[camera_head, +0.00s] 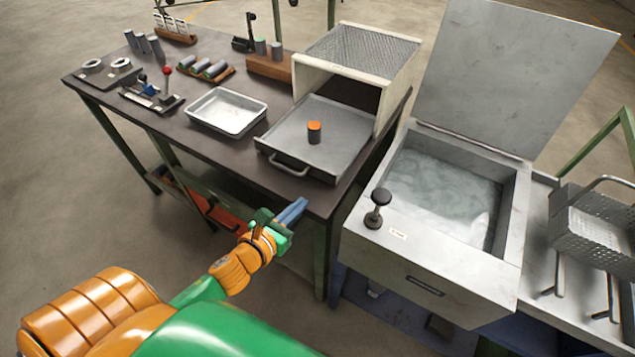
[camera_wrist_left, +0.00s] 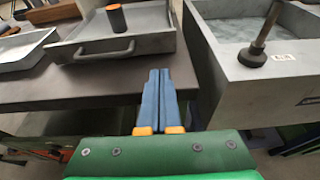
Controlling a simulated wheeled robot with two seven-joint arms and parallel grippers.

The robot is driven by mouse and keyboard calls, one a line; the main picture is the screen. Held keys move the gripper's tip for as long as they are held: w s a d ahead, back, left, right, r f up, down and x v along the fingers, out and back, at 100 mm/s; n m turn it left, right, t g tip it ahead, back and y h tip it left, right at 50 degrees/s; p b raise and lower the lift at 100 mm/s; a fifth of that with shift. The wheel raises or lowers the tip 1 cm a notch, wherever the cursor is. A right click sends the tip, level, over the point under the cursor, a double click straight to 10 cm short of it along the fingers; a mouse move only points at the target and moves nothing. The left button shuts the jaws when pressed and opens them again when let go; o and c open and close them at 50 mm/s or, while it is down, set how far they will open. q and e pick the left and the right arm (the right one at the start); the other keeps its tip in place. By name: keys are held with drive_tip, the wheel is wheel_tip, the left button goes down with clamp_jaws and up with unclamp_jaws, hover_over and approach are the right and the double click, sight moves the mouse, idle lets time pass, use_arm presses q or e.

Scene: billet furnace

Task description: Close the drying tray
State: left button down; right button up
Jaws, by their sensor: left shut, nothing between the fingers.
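The drying tray (camera_head: 276,134) is a grey metal drawer with a front handle (camera_head: 290,167). It is pulled out of a pale box housing (camera_head: 385,102) with a mesh top. A dark cylinder with an orange top (camera_head: 314,132) stands upright on the tray. My left gripper (camera_head: 299,205) is shut and empty, in front of the table edge, below and right of the handle. In the left wrist view, its blue fingers (camera_wrist_left: 158,96) are together, and the tray (camera_wrist_left: 160,22) and its handle (camera_wrist_left: 104,52) are beyond them, not touched. My right gripper is in neither view.
To the right stands a water tank (camera_head: 450,185) with its lid raised and a black knob (camera_head: 379,200) on its front rim. A shallow metal pan (camera_head: 228,111) lies left of the tray. A perforated basket (camera_head: 600,225) is at far right.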

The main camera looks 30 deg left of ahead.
sight(325, 179)
use_arm(q)
drive_tip(key=x, duration=0.5)
drive_tip(key=r+x, duration=0.1)
drive_tip(key=x, duration=0.2)
drive_tip(key=shift+w+d+f+p, duration=0.1)
drive_tip(key=shift+w+p, duration=0.2)
drive_tip(key=shift+w, duration=0.1)
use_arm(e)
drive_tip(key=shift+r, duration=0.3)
